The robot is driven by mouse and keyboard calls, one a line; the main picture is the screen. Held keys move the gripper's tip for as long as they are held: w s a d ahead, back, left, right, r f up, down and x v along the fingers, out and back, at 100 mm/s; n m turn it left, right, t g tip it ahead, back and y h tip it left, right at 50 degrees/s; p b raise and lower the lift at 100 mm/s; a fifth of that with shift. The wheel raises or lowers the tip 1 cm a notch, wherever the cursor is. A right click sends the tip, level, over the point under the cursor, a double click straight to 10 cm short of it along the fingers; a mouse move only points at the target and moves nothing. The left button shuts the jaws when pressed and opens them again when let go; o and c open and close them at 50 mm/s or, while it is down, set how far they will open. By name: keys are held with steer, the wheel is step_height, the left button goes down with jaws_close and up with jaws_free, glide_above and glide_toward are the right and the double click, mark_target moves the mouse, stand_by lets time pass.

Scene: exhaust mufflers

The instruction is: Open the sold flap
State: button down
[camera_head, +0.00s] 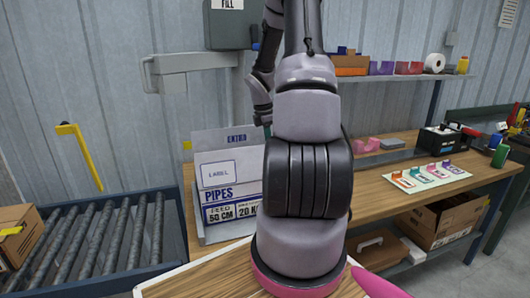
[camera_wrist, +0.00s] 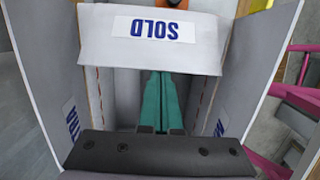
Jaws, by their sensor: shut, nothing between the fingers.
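The sold flap (camera_wrist: 100,45) is a white cardboard flap with a blue SOLD print, upside down in the wrist view. It spans the upper middle of the wrist view, between the side flaps of the white box (camera_head: 233,195). My gripper (camera_wrist: 162,82) has teal fingers pressed together, with nothing between them. The fingers reach into the box opening and their tips pass beneath the sold flap's near edge, where they are hidden. I cannot tell whether they touch the flap. In the head view my arm hides much of the box and most of the gripper.
The box stands on a wooden table (camera_head: 205,284), with a roller conveyor (camera_head: 98,240) to its left. A workbench (camera_head: 385,195) with colored parts is at the right, under a shelf (camera_head: 400,77). Raised side flaps flank my fingers closely.

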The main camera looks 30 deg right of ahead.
steer(key=d+r+y, duration=0.2)
steer(key=shift+s+d+t+y, duration=0.25)
steer(key=shift+s+t+y, duration=0.15)
steer(key=d+y, duration=0.1)
steer(key=d+r+y, duration=0.1)
steer(key=d+y, duration=0.1)
steer(key=shift+s+r+t, duration=0.15)
steer(key=shift+s+t, duration=0.2)
steer(key=shift+t, duration=0.05)
steer(key=shift+s+d+r, duration=0.15)
steer(key=shift+d, duration=0.4)
steer(key=shift+r, duration=0.1)
